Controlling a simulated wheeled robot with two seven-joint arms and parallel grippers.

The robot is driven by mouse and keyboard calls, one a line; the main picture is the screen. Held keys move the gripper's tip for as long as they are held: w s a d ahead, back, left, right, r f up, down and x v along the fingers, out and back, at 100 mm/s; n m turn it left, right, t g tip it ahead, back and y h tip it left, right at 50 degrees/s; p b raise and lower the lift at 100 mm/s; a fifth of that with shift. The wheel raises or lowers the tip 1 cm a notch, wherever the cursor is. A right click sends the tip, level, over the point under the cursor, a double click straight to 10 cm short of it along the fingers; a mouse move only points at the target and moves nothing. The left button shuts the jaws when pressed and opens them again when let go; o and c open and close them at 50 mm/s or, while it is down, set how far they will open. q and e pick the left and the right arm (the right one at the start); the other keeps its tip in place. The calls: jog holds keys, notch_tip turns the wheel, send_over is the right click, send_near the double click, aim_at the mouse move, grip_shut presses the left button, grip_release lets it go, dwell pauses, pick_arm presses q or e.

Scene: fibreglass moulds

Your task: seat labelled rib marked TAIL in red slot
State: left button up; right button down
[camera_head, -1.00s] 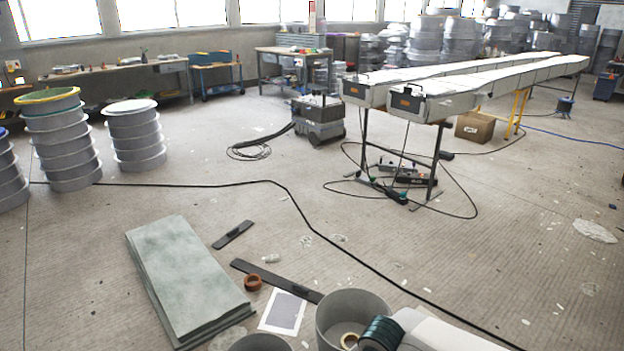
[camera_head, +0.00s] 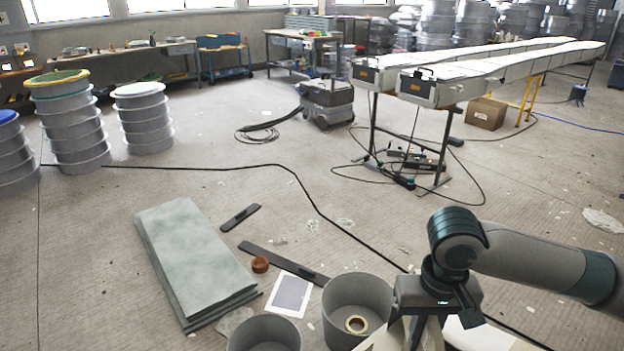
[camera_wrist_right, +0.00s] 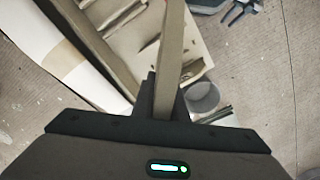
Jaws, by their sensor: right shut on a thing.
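My right gripper (camera_head: 428,330) is at the bottom right of the head view. In the right wrist view the gripper (camera_wrist_right: 163,100) is shut on a long, narrow tan piece (camera_wrist_right: 174,45), seen edge-on, that looks like the rib. No TAIL marking is readable on it. Behind it in the wrist view lies a tan wooden fixture (camera_wrist_right: 205,85) with slots and small wooden parts. I cannot tell which slot is red or whether the rib touches the fixture. In the head view, pale surfaces show below the gripper, mostly cut off. My left gripper is not in view.
Two grey tubs (camera_head: 357,300) (camera_head: 265,334) stand left of the gripper, one with a tape roll (camera_head: 356,324) inside. Green-grey sheets (camera_head: 195,255) and a printed page (camera_head: 290,294) lie on the floor. A black cable (camera_head: 300,180) crosses open floor.

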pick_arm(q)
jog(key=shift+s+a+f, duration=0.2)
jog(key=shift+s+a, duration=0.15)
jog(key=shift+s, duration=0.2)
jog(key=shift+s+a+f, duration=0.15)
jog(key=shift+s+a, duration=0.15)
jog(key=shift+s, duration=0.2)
